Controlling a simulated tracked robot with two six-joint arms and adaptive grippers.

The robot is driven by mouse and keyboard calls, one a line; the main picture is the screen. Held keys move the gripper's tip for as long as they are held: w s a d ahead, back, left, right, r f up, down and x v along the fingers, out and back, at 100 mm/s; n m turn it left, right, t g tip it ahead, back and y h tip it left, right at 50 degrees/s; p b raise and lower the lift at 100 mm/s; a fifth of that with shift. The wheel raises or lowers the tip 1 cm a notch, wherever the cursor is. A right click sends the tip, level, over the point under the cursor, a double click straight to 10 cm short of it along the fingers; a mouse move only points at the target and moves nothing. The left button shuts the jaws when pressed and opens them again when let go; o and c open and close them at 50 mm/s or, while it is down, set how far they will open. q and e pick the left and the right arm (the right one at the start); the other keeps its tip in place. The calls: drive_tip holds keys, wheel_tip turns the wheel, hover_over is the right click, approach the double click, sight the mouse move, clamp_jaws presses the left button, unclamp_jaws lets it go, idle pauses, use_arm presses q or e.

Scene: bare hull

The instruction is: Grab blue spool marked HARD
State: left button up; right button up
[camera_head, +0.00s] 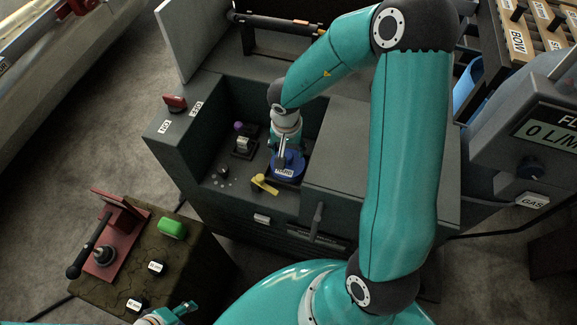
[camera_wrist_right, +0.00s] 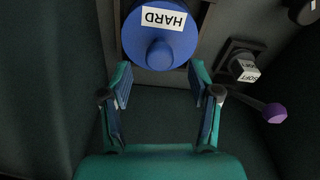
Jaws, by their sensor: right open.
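The blue spool (camera_head: 287,165) with a white HARD label stands inside the dark open bay of the grey machine. In the right wrist view the blue spool (camera_wrist_right: 158,42) is at the top centre, its label upside down, with a round blue knob towards me. My right gripper (camera_head: 283,156) reaches down into the bay at the spool and partly covers it. In the wrist view my right gripper (camera_wrist_right: 160,77) is open, its fingertips apart at either side just below the spool, with nothing held between them. My left gripper (camera_head: 178,314) shows only partly at the bottom edge.
A dark block labelled SOFT (camera_wrist_right: 245,68) with a purple-knobbed lever (camera_wrist_right: 275,113) stands right of the spool in the wrist view. A yellow piece (camera_head: 265,184) lies near the bay's front. The bay walls (camera_head: 315,125) are close around my gripper.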

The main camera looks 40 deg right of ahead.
sight(287, 154)
wheel_tip(287, 154, down, 4)
drive_tip(key=shift+w+d+r+b, duration=0.1)
drive_tip(key=shift+w+b, duration=0.05)
drive_tip(key=shift+b, duration=0.65)
drive_tip(key=shift+c, duration=0.2)
clamp_jaws()
